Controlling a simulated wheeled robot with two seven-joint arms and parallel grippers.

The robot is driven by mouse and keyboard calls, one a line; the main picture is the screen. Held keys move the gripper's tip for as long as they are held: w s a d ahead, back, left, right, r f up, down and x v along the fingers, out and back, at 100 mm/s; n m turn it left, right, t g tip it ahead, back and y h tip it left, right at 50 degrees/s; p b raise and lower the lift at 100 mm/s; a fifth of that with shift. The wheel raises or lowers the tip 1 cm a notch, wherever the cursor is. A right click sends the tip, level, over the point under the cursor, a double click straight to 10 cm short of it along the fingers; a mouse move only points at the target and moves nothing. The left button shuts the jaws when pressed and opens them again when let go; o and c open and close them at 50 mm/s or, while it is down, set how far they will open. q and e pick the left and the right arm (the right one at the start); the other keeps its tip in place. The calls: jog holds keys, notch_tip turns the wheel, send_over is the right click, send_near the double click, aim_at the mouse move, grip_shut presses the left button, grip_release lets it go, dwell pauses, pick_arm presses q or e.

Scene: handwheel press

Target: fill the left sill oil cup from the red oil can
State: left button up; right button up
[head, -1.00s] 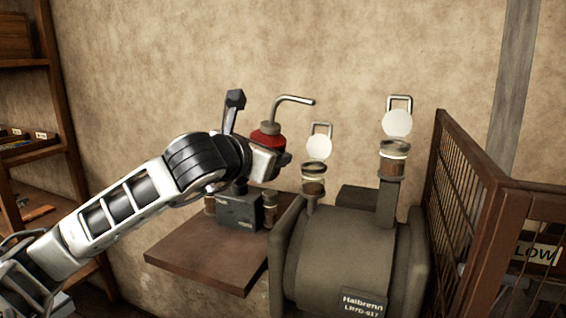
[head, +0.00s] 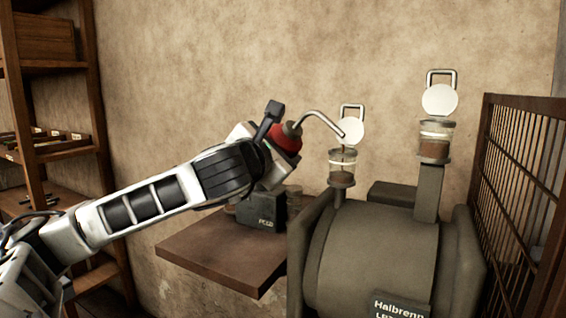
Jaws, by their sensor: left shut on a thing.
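The red oil can (head: 287,138) is held by my left gripper (head: 268,150), which is shut on it; the fingertips are mostly hidden behind the wrist. The can is tilted to the right, and the tip of its thin bent spout is just above the left oil cup (head: 342,165). This glass cup stands on the grey machine housing (head: 370,255). Its round white lid (head: 351,130) is up. The glass looks mostly clear, with a brownish layer low down. My right gripper is not in view.
A second, taller oil cup (head: 434,142) stands to the right, its white lid up. A brown shelf board (head: 215,258) holds a dark box (head: 262,211) and a small jar. A mesh guard (head: 520,170) borders the right; wooden shelves (head: 45,65) stand left.

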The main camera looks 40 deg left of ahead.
pick_arm(q)
jog(key=shift+a+r+m+t+b, duration=0.25)
jog(key=shift+r+m+t+b, duration=0.2)
jog(key=shift+r+m, duration=0.25)
jog(key=shift+r, duration=0.2)
jog(key=shift+a+r+m, duration=0.1)
jog(key=shift+m, duration=0.2)
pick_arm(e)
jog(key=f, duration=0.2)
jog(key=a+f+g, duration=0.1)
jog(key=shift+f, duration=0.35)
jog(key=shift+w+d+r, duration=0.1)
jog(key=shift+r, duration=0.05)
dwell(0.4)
